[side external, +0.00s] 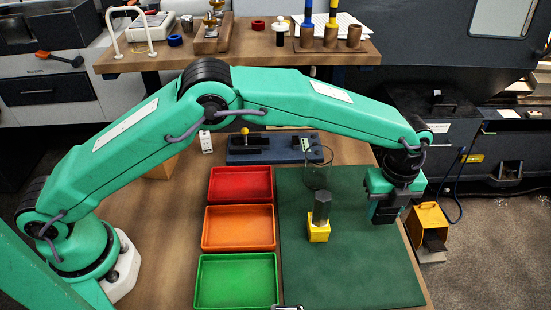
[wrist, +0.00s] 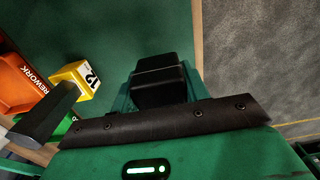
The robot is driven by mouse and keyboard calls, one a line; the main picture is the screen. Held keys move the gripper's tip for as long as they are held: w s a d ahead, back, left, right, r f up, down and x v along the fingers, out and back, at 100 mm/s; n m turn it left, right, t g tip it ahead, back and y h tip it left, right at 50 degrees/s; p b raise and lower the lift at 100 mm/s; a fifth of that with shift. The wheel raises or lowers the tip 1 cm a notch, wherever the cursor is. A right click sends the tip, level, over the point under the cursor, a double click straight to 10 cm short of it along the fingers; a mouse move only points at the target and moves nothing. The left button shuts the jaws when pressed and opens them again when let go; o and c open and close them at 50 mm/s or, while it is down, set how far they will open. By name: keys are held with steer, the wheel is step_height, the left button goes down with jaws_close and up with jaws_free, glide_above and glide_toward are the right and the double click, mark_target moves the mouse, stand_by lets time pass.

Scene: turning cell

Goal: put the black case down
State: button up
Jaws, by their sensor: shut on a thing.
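My gripper (side external: 384,208) is at the right side of the bench, raised near the right edge of the green mat (side external: 360,270). It is shut on the black case (wrist: 158,84), a small dark box with a thin pale seam across it. In the wrist view the case sits between the green fingers of my gripper (wrist: 160,78), with green mat behind it. In the side view the case is a dark shape under the jaws. I cannot tell its exact height above the mat.
A yellow block (side external: 318,236) with a dark hexagonal post stands on the mat, left of my gripper. A clear glass (side external: 318,172) stands behind it. Red (side external: 240,184), orange (side external: 238,228) and green (side external: 236,280) trays line the left. Bare mat lies at the front right.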

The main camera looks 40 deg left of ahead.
mark_target(380, 219)
steer(key=shift+f, duration=1.95)
steer(key=shift+f, duration=0.15)
steer(key=o, duration=1.1)
step_height(380, 219, up, 12)
steer(key=shift+r, duration=0.2)
